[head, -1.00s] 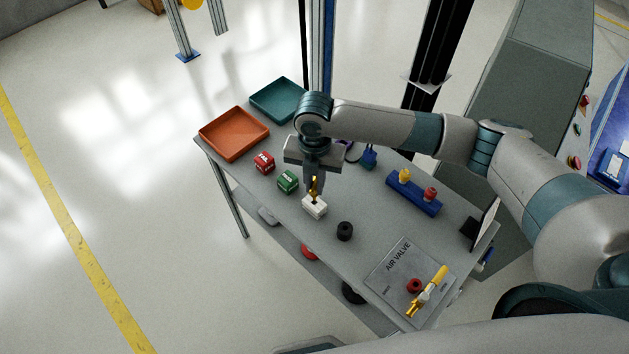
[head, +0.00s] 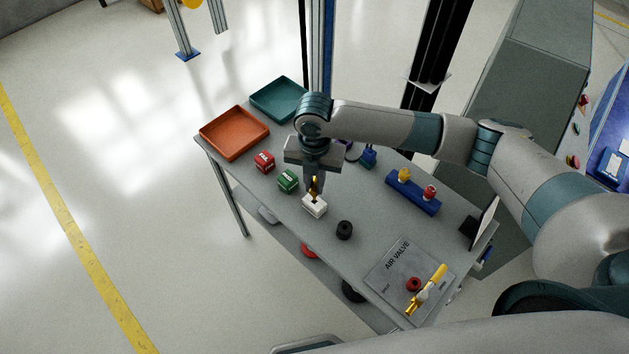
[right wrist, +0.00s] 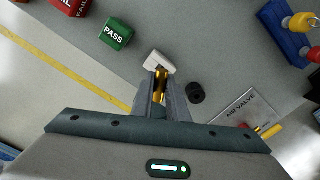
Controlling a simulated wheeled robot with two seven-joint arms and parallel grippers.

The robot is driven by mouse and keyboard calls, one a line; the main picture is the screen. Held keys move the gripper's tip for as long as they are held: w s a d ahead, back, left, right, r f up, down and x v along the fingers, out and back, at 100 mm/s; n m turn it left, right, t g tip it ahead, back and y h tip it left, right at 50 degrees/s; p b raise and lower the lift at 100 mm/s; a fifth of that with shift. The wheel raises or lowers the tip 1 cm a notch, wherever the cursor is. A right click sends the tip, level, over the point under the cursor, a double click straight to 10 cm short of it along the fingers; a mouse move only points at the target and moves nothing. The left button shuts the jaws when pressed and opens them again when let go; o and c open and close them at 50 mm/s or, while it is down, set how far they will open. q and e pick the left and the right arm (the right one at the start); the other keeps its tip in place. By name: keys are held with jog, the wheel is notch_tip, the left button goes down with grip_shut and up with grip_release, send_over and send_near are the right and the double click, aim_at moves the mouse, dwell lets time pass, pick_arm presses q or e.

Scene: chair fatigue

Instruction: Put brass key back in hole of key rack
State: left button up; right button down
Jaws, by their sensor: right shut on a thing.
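The brass key (head: 314,187) is upright in my right gripper (head: 315,182), whose fingers are shut on it. In the right wrist view the key (right wrist: 160,86) shows between the fingers (right wrist: 161,92). A small white block (head: 315,207), which looks to be the key rack, stands on the table directly below the key. The block also shows past the fingertips in the right wrist view (right wrist: 158,62). The key's lower end is at the block's top. I cannot tell whether it is in the hole. My left gripper is not in view.
A green PASS block (head: 288,181) and a red FAIL block (head: 264,162) stand left of the white block. A black round piece (head: 344,230) is close on its right. A blue rail (head: 413,192) with yellow and red knobs and the air valve plate (head: 393,270) lie further right.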

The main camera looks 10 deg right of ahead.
jog(key=shift+p, duration=0.6)
dwell(1.3)
jog(key=shift+f+b, duration=0.9)
jog(key=shift+f, duration=1.1)
dwell(0.4)
jog(key=c, duration=1.7)
grip_release()
jog(key=shift+o, duration=0.2)
jog(key=shift+r+b, duration=0.3)
jog(key=shift+r, duration=0.5)
notch_tip(320, 180, up, 16)
jog(key=b, duration=0.4)
jog(key=shift+f, duration=0.15)
